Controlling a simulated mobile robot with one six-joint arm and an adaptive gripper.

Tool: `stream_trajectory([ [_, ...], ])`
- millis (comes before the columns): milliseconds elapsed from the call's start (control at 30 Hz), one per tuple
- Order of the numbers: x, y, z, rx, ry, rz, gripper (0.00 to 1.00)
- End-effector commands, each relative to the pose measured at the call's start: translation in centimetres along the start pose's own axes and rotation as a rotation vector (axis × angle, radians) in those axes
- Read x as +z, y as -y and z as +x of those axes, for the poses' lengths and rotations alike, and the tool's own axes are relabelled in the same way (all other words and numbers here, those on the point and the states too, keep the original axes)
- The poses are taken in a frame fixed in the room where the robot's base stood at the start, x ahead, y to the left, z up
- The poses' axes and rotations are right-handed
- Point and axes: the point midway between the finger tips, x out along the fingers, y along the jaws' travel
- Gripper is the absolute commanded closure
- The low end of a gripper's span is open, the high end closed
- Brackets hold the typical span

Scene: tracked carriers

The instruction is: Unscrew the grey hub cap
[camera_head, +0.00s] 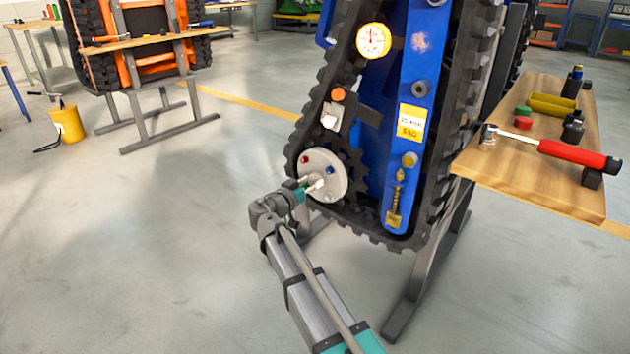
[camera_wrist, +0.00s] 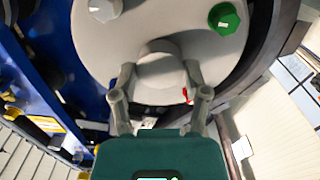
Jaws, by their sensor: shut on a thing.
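The grey hub cap (camera_wrist: 162,75) sits at the middle of a light grey round wheel disc in the wrist view. My gripper (camera_wrist: 160,98) has one finger on each side of it and is shut on it. A small red mark shows near the right finger. In the head view, my gripper (camera_head: 312,187) reaches the disc (camera_head: 335,185) from the lower left and covers much of its middle. The cap is still against the disc. Its thread is hidden.
On the disc are a red cap (camera_head: 306,160), a blue cap (camera_head: 330,170), a green cap (camera_wrist: 225,18) and another grey cap (camera_wrist: 103,9). A toothed track surrounds the blue carrier (camera_head: 385,130). A wooden bench (camera_head: 555,190) with tools stands right.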

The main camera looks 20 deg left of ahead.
Motion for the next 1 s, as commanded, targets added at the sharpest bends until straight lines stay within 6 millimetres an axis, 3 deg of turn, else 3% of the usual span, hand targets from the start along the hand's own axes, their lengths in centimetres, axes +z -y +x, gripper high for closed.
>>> stream_trajectory([
  [733,-0.01,0.00,0.09,0.001,0.000,-0.587,0.88],
  [1000,-0.01,0.00,0.10,0.001,0.000,-0.685,0.88],
])
